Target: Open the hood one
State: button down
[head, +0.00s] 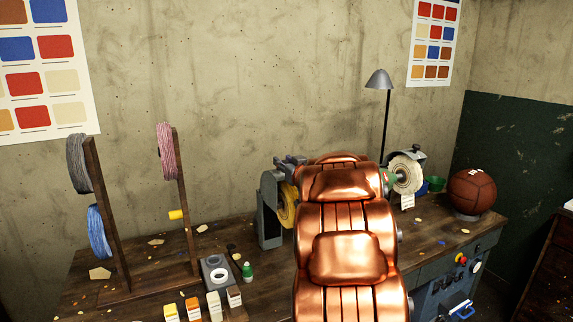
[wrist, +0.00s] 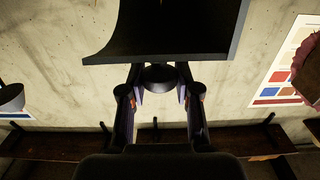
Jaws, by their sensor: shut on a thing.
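A bench buffing machine stands behind my copper-coloured arm in the head view. At its left end a grey hood (head: 269,187) sits by a yellow wheel (head: 288,205). At its right end a pale buffing wheel (head: 405,174) shows under a second grey cover. My gripper is mostly hidden behind my arm in the head view. In the wrist view my gripper (wrist: 160,76) is shut on a dark panel with a curved left edge (wrist: 168,42), which looks like part of the hood. The exact contact is too dark to make out.
A grey lamp (head: 379,80) stands behind the machine. A brown leather ball (head: 471,190) sits at the right end. A wall stands close behind.

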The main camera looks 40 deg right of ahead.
jog(key=w+r+p, duration=0.1)
jog(key=w, duration=0.1)
jog(key=w+d+r+p, duration=0.1)
jog(key=w+p, duration=0.1)
jog(key=w+d+r+p, duration=0.1)
jog(key=w, duration=0.1)
jog(key=shift+r+p, duration=0.3)
jog(key=shift+r, duration=0.1)
jog(key=shift+p+x, duration=0.7)
jog(key=shift+x, duration=0.65)
jog(key=c, duration=0.8)
grip_release()
jog(key=shift+v, duration=6)
